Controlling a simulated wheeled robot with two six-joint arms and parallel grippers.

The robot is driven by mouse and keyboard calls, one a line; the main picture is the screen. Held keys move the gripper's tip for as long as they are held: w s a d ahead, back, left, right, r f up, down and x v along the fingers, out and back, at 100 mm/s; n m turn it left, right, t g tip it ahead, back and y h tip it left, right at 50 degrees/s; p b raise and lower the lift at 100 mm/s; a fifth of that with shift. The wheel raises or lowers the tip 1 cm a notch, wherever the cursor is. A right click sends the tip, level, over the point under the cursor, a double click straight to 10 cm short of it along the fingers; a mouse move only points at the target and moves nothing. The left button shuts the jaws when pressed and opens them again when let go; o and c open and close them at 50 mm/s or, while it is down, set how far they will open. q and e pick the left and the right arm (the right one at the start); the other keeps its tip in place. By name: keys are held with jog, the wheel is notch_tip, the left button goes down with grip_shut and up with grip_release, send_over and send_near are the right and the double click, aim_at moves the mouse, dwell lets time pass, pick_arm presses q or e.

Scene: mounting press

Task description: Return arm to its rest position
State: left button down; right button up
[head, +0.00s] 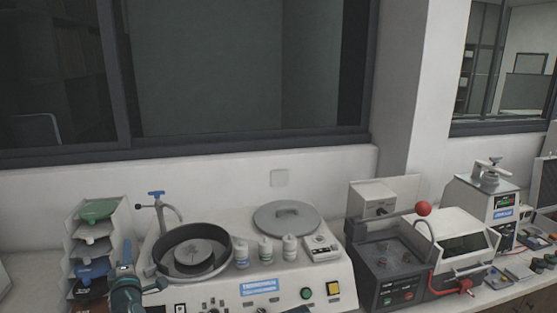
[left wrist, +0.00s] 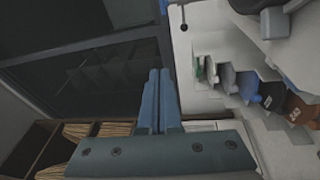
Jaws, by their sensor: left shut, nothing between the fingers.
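My left gripper (head: 127,268) shows at the lower left of the head view, in front of the bench between the tiered rack and the polishing machine. In the left wrist view its two blue-grey fingers (left wrist: 158,100) lie together, shut with nothing between them. The fingers point toward the dark window and touch nothing that I can see. My right gripper is not in view. The mounting press (head: 485,200), white with a metal clamp on top, stands at the right of the head view, well away from my left gripper.
A tiered rack (head: 92,240) with coloured items stands close to the left gripper. A polishing machine (head: 240,285) with a round bowl (head: 193,252) and several bottles is just right of it. A cutting machine (head: 400,255) with a red-knobbed lever stands farther right. The space above the bench is clear.

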pick_arm(q)
jog(key=d+f+m+g+h+b, duration=0.1)
jog(key=d+f+m+g+h, duration=0.1)
jog(key=d+f, duration=0.4)
jog(key=d+f+m+g+h+b, duration=0.2)
jog(key=d+f+m+h, duration=0.2)
jog(key=d+f+m, duration=0.3)
jog(key=d+f+m+g+h+b, duration=0.1)
jog(key=d+f+m+g+h, duration=0.2)
jog(key=d+f, duration=0.4)
jog(key=shift+w+d+m+b, duration=0.15)
jog(key=shift+d+m, duration=0.25)
jog(key=shift+d, duration=0.5)
jog(key=shift+d+m+b, duration=0.15)
jog(key=shift+d+m, duration=0.25)
jog(key=shift+d, duration=0.5)
jog(key=s+d+f+m+g+b, duration=0.3)
jog(key=s+d+f+m+g, duration=0.3)
jog(key=s+d+f, duration=0.35)
jog(key=s+d+f+m+g+y+b, duration=0.1)
jog(key=s+f+m+g, duration=0.3)
jog(key=s, duration=0.7)
jog(key=shift+d+f+m+g+y+b, duration=0.15)
jog(key=shift+d+m+g+y+b, duration=0.25)
jog(key=shift+m+g+y, duration=0.5)
jog(key=shift+t, duration=0.4)
